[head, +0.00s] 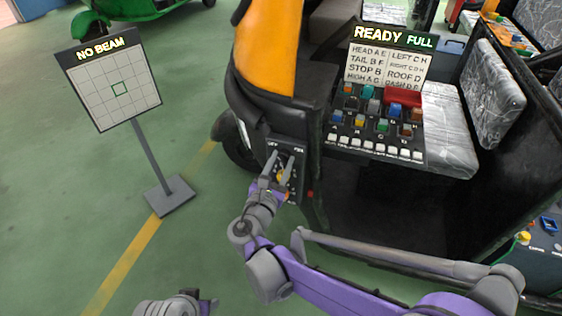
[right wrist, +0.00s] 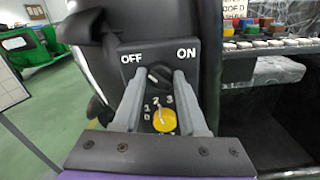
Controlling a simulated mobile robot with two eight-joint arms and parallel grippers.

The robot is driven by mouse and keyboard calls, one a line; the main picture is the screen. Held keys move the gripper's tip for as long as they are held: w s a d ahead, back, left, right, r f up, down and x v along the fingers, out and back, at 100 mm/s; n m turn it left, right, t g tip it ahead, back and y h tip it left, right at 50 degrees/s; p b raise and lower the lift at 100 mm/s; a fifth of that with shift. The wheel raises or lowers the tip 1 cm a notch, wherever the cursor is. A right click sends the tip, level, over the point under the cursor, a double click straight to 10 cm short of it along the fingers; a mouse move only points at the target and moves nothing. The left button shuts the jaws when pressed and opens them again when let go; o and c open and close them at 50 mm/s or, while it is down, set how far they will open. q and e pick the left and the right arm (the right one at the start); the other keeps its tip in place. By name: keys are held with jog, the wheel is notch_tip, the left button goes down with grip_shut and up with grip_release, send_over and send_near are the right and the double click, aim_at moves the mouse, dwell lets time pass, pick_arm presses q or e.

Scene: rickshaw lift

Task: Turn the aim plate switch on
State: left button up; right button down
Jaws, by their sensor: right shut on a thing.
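The switch is a dark rotary knob (right wrist: 159,76) on a black panel marked OFF at left and ON at right. Its white mark leans toward OFF. My right gripper (right wrist: 157,82) is shut on the knob, one finger on each side; in the head view the gripper (head: 279,163) hides most of it. My left gripper is not clearly in view; only a grey arm part shows at the bottom edge.
A yellow dial (right wrist: 164,121) with numbers sits just below the knob. A panel of coloured switches (head: 377,125) with a READY FULL display (head: 393,37) stands at right inside the rickshaw (head: 270,45). Green floor is open at left around the stand (head: 171,195).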

jog(key=shift+m, duration=0.4)
jog(key=m+p, duration=0.1)
jog(key=m, duration=0.2)
jog(key=shift+m, duration=0.4)
jog(key=m+p, duration=0.1)
jog(key=m, duration=0.3)
jog(key=shift+m, duration=0.3)
jog(key=m+p, duration=0.1)
jog(key=m, duration=0.7)
jog(key=shift+f+m+p, duration=0.1)
jog(key=shift+m+p, duration=0.2)
jog(key=shift+p, duration=0.1)
jog(key=shift+c, duration=2.2)
grip_release()
jog(key=shift+s, duration=0.1)
